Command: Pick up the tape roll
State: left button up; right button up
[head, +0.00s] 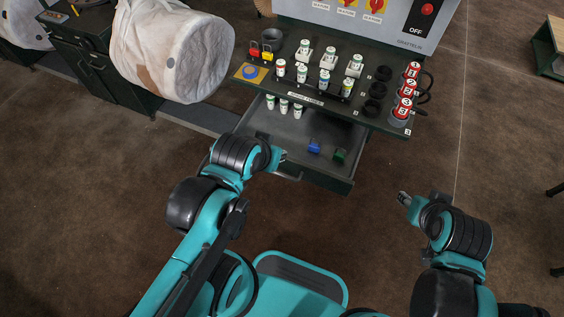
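I cannot pick out the tape roll for certain. A blue round piece on a yellow square (250,72) lies at the left end of the dark bench top (300,92). Several black ring shapes (378,90) stand near its right end. My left gripper (282,157) is at the front left of the open drawer (320,128), below the bench top; whether it touches the drawer is unclear. My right gripper (403,198) is over the floor, right of the drawer and apart from everything. Both gripper tips are too small to tell open from shut.
Small labelled bottles (325,80) stand in rows on the bench, with red cylinders (404,104) and black cables at right. The drawer holds white bottles (284,106), a blue clip (314,147) and a green clip (340,155).

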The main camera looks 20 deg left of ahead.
aim_at(249, 72)
jog(key=i+j+z, duration=0.15)
jog(key=j, duration=0.2)
jog(key=i+j+z, duration=0.1)
jog(key=j, duration=0.25)
jog(key=i+j+z, duration=0.15)
jog(key=j, duration=0.25)
jog(key=j+z, duration=0.1)
jog(key=j, duration=0.25)
